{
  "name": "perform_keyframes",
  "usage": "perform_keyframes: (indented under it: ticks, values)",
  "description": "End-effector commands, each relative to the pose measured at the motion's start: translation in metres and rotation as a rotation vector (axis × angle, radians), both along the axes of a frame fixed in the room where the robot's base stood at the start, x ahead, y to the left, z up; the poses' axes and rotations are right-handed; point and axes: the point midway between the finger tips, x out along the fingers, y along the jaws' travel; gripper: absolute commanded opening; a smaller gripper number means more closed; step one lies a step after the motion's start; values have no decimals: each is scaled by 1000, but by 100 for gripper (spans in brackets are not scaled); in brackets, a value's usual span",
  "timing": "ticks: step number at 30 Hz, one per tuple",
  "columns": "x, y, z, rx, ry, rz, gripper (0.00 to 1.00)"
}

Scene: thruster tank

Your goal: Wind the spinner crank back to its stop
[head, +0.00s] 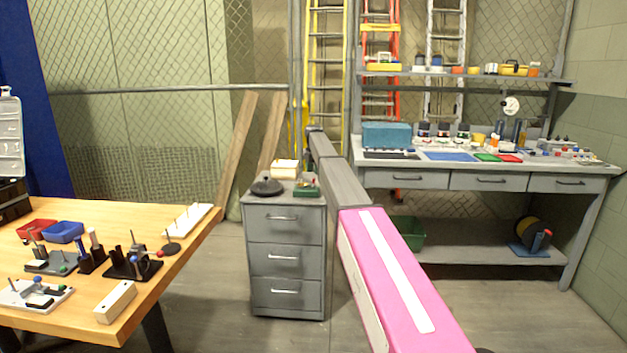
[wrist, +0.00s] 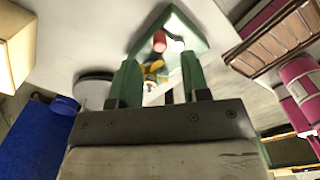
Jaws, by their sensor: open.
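A small device with a green base (head: 306,191) stands on top of the grey drawer cabinet. It looks like the spinner, though I cannot be sure which part is its crank. In the wrist view its green base (wrist: 192,27) carries a red knob (wrist: 159,41) and a white knob (wrist: 177,46). A small yellow part (wrist: 152,68) shows just beyond the fingertips. My gripper (wrist: 160,72) is open, its two green fingers apart on either side of the yellow part. I see no clear contact. In the head view I cannot make out my fingers.
A dark round object (head: 267,187) and a pale block (head: 285,168) share the cabinet top (head: 250,198). A wooden table (head: 205,235) with several small fixtures is on the left. A grey workbench (head: 350,160) with drawers is on the right. Floor shows between table and cabinet.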

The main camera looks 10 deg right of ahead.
Motion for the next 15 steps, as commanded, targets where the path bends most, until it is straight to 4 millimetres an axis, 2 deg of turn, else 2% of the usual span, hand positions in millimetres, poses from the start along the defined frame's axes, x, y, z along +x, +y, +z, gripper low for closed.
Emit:
perform_keyframes:
  ticks: [3,6,10,15]
  values:
    - [-1,0,-22,0,0,0,43]
    - [0,0,-36,-1,1,-1,43]
    - [0,0,-45,0,-1,-1,43]
    - [0,0,-47,0,-1,-1,43]
